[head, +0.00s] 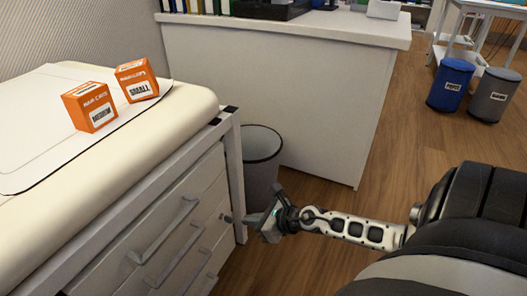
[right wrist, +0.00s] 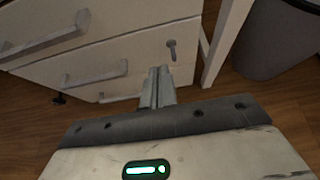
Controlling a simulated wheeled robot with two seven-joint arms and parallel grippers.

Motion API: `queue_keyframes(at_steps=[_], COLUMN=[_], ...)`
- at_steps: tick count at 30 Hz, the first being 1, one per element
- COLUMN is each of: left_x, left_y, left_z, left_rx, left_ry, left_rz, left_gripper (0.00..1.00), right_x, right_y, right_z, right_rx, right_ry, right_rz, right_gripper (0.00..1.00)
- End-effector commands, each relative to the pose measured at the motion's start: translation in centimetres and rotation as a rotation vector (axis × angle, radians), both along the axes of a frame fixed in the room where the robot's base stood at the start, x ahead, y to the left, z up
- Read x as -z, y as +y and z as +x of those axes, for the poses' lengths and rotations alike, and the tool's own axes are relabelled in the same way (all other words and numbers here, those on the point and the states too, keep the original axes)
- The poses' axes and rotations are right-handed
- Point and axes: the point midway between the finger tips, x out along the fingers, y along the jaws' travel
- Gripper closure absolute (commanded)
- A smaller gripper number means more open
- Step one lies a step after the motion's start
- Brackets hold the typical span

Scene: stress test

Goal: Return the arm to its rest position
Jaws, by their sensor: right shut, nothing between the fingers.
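My right gripper (head: 250,220) is in the head view, at the end of the arm that comes in from the right. It is in front of the drawer unit, near the leg of the padded bench. In the right wrist view its fingers (right wrist: 162,84) are together with nothing between them, pointing toward the drawer fronts. A small grey knob or key (right wrist: 172,50) sits on a drawer front just beyond the fingertips, and appears apart from them. My left gripper is not in view.
The bench (head: 150,130) carries two orange boxes, MEDIUM (head: 91,107) and SMALL (head: 137,81). Drawer handles (head: 163,229) stick out near the gripper. A grey bin (head: 262,165) stands behind it. A white counter (head: 290,90) is beyond. Blue (head: 450,85) and grey (head: 494,95) bins stand far right.

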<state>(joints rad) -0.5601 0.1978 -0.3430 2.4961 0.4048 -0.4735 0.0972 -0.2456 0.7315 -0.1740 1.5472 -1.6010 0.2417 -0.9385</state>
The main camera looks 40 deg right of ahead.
Motion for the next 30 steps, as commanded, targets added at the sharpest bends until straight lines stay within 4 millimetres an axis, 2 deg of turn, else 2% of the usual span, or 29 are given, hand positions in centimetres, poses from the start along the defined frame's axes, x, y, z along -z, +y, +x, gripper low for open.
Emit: queue_keyframes(at_steps=[3,7,17,19,23,27,30], left_x=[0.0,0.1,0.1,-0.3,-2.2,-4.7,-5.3], left_y=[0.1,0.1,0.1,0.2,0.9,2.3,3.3], left_z=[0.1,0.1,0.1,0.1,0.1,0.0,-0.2], left_rx=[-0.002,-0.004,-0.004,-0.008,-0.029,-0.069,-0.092], left_ry=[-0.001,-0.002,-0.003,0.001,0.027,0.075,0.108], left_rz=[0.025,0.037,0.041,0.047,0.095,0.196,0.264], left_gripper=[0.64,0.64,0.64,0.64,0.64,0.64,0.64], right_x=[-1.0,-1.5,-1.9,-2.5,-6.2,-12.2,-15.1], right_y=[-0.5,-0.8,-1.0,-1.0,-1.0,-1.0,-1.0], right_z=[-1.8,-2.6,-2.9,-2.9,-2.9,-2.9,-2.9], right_rx=[-0.002,-0.004,-0.003,-0.003,-0.003,-0.003,-0.002], right_ry=[0.004,0.002,0.001,0.001,0.001,0.001,0.002], right_rz=[-0.001,-0.001,-0.001,-0.001,-0.001,-0.001,-0.001], right_gripper=[1.00,1.00,1.00,1.00,1.00,1.00,1.00])
